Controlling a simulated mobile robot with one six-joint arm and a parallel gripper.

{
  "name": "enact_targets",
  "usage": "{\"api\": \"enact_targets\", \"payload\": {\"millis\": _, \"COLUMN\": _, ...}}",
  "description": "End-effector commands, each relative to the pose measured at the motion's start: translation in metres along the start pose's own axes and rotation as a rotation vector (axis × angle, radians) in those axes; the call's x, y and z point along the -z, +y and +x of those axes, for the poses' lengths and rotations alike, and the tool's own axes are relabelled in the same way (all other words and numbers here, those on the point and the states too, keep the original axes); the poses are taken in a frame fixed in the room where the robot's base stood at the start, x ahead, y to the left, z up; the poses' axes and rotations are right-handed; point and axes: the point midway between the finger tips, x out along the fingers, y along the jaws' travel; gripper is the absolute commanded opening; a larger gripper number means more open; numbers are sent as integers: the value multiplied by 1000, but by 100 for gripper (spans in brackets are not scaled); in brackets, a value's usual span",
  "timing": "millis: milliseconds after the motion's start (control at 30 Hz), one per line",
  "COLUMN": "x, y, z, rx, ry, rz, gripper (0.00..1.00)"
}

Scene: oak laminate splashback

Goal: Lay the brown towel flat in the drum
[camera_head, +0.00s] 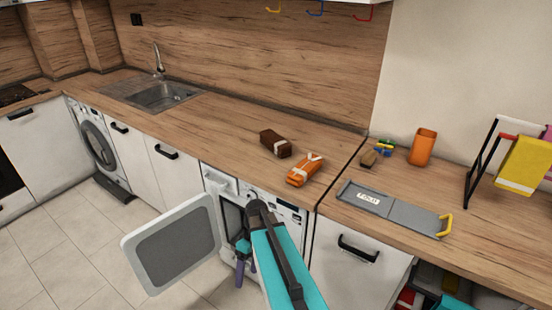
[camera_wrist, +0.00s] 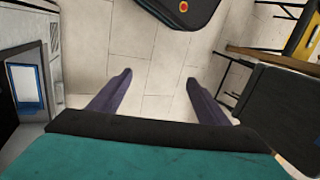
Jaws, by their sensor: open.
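The brown towel (camera_head: 275,143) is a rolled bundle with a white band, lying on the wooden counter beside a similar orange bundle (camera_head: 304,170). Below the counter stands a white front-loading machine (camera_head: 284,207) whose door (camera_head: 180,243) is swung open to the left. Its drum opening (camera_head: 233,217) is partly hidden by my arm, and I cannot see inside it. My gripper (camera_head: 242,262) hangs low in front of the machine, away from the brown towel. In the wrist view my gripper (camera_wrist: 158,85) has its purple fingers apart with only floor tiles between them.
A grey folding board (camera_head: 393,208) with a yellow handle, an orange cup (camera_head: 422,147) and a rack with a yellow cloth (camera_head: 526,162) occupy the right counter. A sink (camera_head: 163,96) lies at the back left. The counter between sink and brown towel is clear.

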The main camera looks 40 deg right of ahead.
Motion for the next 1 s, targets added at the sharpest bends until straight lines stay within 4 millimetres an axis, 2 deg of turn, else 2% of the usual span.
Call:
{"api": "enact_targets", "payload": {"millis": 33, "x": -1, "y": -10, "z": 24, "rx": 10, "ry": -29, "rz": -6, "gripper": 70}}
{"api": "enact_targets", "payload": {"millis": 100, "x": -3, "y": -22, "z": 50, "rx": 16, "ry": -65, "rz": -7, "gripper": 70}}
{"api": "enact_targets", "payload": {"millis": 267, "x": -13, "y": -48, "z": 106, "rx": 22, "ry": -148, "rz": 0, "gripper": 70}}
{"api": "enact_targets", "payload": {"millis": 500, "x": -43, "y": -81, "z": 182, "rx": 3, "ry": -271, "rz": 33, "gripper": 70}}
{"api": "enact_targets", "payload": {"millis": 800, "x": -97, "y": -110, "z": 260, "rx": -86, "ry": -400, "rz": 141, "gripper": 70}}
{"api": "enact_targets", "payload": {"millis": 900, "x": -117, "y": -113, "z": 280, "rx": -143, "ry": -424, "rz": 214, "gripper": 70}}
{"api": "enact_targets", "payload": {"millis": 1000, "x": -129, "y": -112, "z": 290, "rx": -201, "ry": -422, "rz": 301, "gripper": 70}}
